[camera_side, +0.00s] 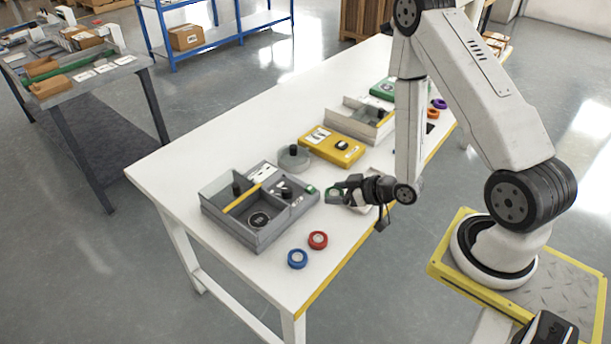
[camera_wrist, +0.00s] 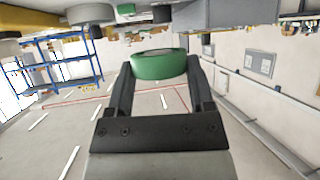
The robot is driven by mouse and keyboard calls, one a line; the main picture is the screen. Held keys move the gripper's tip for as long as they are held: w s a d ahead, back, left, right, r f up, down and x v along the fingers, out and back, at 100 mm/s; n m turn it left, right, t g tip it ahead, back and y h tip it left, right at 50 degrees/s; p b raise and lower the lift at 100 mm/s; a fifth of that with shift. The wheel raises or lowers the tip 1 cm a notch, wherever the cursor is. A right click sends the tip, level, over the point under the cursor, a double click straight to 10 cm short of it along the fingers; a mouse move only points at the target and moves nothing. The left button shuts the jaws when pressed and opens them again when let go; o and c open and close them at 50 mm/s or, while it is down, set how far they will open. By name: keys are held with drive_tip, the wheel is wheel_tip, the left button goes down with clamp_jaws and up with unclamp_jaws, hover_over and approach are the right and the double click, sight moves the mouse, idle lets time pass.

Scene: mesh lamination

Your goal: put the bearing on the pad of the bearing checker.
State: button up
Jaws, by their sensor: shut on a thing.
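My gripper (camera_side: 338,191) is shut on a green ring-shaped bearing (camera_wrist: 158,65), held between the two fingertips in the wrist view. The side view shows this green bearing (camera_side: 333,195) just right of a grey compartment box (camera_side: 232,236), apparently above the table. The box has a dark round disc (camera_side: 259,219) in its front compartment and a yellow bar across it. A yellow device (camera_side: 318,151) with a white label and a dark round spot lies behind my gripper. I cannot tell for sure which of these is the bearing checker and its pad.
A blue ring (camera_side: 297,259) and a red ring (camera_side: 318,240) lie near the table's front edge. A grey round piece with a black knob (camera_side: 294,158) stands behind the box. Another grey box (camera_side: 362,122) stands farther back. The table's left end (camera_side: 185,165) is clear.

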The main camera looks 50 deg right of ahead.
drive_tip(key=shift+f, duration=2.15)
drive_tip(key=shift+f, duration=1.9)
drive_tip(key=shift+f, duration=0.2)
drive_tip(key=o, duration=1.3)
drive_tip(key=shift+c, duration=0.2)
drive_tip(key=shift+s+r, duration=0.1)
drive_tip(key=shift+s, duration=0.05)
drive_tip(key=shift+v, duration=3.75)
drive_tip(key=shift+r, duration=0.1)
